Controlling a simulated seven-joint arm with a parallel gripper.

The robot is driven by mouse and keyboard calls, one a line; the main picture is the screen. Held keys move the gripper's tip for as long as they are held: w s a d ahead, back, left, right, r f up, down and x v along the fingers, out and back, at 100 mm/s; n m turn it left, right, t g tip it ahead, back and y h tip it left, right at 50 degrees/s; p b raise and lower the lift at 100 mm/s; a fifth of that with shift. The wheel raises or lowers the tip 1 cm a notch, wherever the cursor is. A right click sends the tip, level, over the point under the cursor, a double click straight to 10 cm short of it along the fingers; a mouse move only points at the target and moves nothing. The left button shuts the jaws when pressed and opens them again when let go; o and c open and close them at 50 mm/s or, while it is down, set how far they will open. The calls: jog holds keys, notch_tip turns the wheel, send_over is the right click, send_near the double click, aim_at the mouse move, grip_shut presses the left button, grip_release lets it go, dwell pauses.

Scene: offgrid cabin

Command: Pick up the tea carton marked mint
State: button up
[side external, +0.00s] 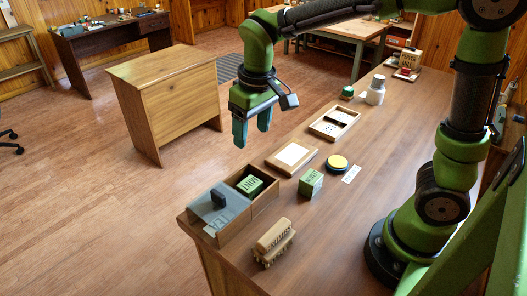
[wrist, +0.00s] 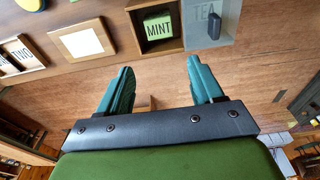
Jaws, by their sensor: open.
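The green tea carton marked MINT (wrist: 158,27) sits in the open compartment of a wooden box (wrist: 135,28). In the side view the carton (side external: 250,185) shows dark inside the box (side external: 263,203) at the table's near left end. A grey translucent lid marked TEA (wrist: 207,11), with a dark handle (wrist: 214,28), covers the other part of the box. My gripper (side external: 252,128) is open and empty, in the air above and behind the box. In the wrist view the gripper (wrist: 160,68) has its fingers spread, with the carton ahead between them.
A second green carton (side external: 311,183) stands on the table right of the box; its marking is unclear. A framed card (side external: 292,156), a yellow-topped round tin (side external: 337,163), a tray (side external: 334,123), a white bottle (side external: 376,90) and a ribbed wooden object (side external: 273,242) lie around.

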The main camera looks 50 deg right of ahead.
aim_at(250, 184)
jog(key=f, duration=0.5)
jog(key=w+f, duration=0.1)
jog(key=f, duration=1)
jog(key=shift+w+f, duration=0.2)
jog(key=c, duration=0.7)
